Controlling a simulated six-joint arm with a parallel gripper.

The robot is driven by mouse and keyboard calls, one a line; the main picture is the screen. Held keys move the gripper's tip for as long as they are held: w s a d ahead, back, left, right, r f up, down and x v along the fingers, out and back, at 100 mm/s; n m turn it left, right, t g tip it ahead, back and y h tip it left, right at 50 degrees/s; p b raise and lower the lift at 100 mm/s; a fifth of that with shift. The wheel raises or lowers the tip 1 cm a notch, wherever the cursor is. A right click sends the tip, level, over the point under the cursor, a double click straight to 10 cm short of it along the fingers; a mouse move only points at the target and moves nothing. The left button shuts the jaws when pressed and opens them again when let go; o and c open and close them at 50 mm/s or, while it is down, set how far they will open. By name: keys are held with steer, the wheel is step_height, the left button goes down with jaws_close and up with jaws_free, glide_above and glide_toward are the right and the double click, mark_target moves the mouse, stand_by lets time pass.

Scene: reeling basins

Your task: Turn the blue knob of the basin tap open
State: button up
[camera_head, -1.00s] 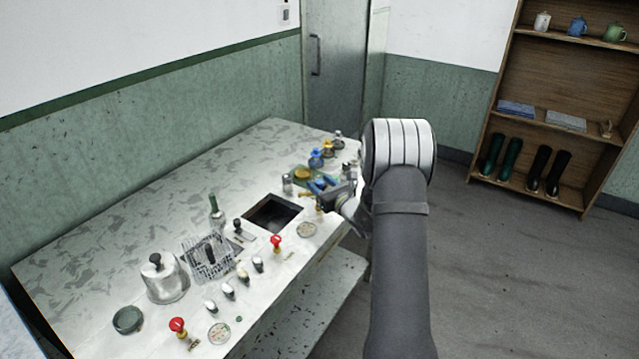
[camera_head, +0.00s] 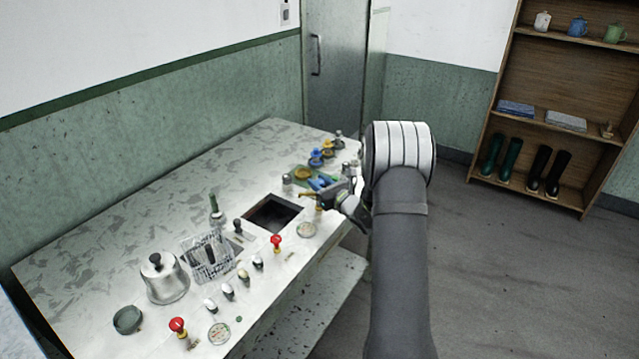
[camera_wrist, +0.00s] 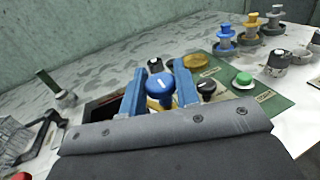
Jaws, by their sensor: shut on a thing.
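The blue knob (camera_wrist: 160,86) is round and sits between the two blue fingers of my gripper (camera_wrist: 160,70) in the wrist view. My gripper is shut on it. Brass-coloured parts of the tap show just beneath the knob in the wrist view. In the head view my gripper (camera_head: 323,184) is at the right side of the basin (camera_head: 272,214), a dark square opening in the counter. The brass spout (camera_head: 308,195) points towards the basin. In the head view the gripper hides the knob, so its turn angle cannot be told.
A green panel (camera_wrist: 262,104) with a green button (camera_wrist: 243,79), a black knob (camera_wrist: 206,87) and a yellow button (camera_wrist: 195,61) lies close to the right finger. Blue and yellow stacked fittings (camera_wrist: 226,38) stand behind it. Red-handled taps (camera_head: 276,242) and a wire basket (camera_head: 208,257) stand further left.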

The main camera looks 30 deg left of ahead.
steer(key=n+g, duration=0.3)
steer(key=g, duration=0.2)
steer(key=n+g, duration=0.3)
steer(key=g, duration=0.2)
steer(key=shift+w+f+n+y, duration=0.1)
steer(key=shift+n+y, duration=0.2)
steer(key=n+g+h, duration=0.1)
steer(key=n+g, duration=0.1)
steer(key=g, duration=0.1)
steer(key=n+g+h, duration=0.1)
steer(key=n+g, duration=0.1)
steer(key=g, duration=0.1)
steer(key=shift+h, duration=0.3)
steer(key=shift+n+g+h, duration=0.8)
steer(key=shift+n+g, duration=0.1)
steer(key=shift+g, duration=0.2)
steer(key=shift+n+g+h, duration=0.4)
steer(key=shift+g, duration=0.1)
steer(key=o, duration=0.9)
steer(key=v, duration=0.7)
steer(key=shift+d, duration=0.15)
steer(key=shift+w, duration=0.1)
